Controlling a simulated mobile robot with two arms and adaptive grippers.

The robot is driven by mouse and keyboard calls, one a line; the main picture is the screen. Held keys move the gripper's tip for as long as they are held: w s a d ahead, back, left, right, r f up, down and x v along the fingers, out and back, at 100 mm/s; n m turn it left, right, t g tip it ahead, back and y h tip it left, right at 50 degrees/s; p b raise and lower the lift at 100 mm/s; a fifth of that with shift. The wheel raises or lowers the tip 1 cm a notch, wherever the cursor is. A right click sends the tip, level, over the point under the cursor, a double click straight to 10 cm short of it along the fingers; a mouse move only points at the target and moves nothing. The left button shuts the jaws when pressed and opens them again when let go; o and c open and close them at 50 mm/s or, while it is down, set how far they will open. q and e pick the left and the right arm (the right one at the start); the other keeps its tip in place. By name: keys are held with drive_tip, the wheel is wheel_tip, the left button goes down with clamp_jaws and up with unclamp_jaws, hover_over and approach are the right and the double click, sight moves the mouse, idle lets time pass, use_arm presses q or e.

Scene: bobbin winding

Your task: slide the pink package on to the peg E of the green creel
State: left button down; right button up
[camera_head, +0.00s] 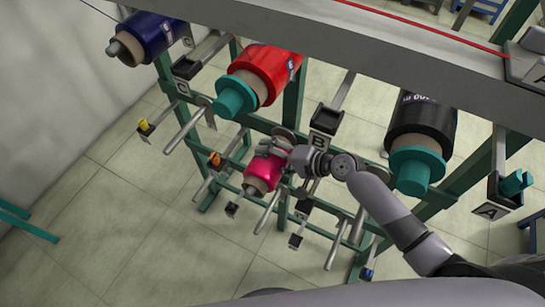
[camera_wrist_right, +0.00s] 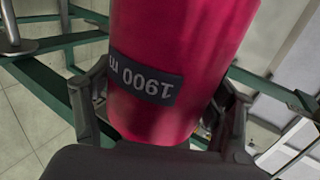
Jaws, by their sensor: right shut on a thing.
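The pink package (camera_head: 264,168) is a magenta cylinder with a tan core end, tilted among the creel's lower pegs. My right gripper (camera_head: 281,154) is shut on it, with the arm coming from the right. In the right wrist view the package (camera_wrist_right: 180,50) fills the middle, with a dark "1900 m" label and a finger on each side. The green creel (camera_head: 293,98) carries bare grey pegs below, one of them (camera_head: 266,213) just below the package. I cannot read a letter E on any tag. Whether the package touches a peg is unclear. My left gripper is not in view.
Red (camera_head: 272,68), blue (camera_head: 155,32) and black (camera_head: 424,118) packages sit on upper pegs. A grey beam (camera_head: 400,55) crosses above. Small tag arms (camera_head: 296,240) stick out near the lower pegs. Open tiled floor (camera_head: 120,230) lies at left.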

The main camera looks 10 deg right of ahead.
idle(0.4)
drive_tip(key=o, duration=1.5)
drive_tip(key=shift+c, duration=0.2)
drive_tip(key=shift+f, duration=0.1)
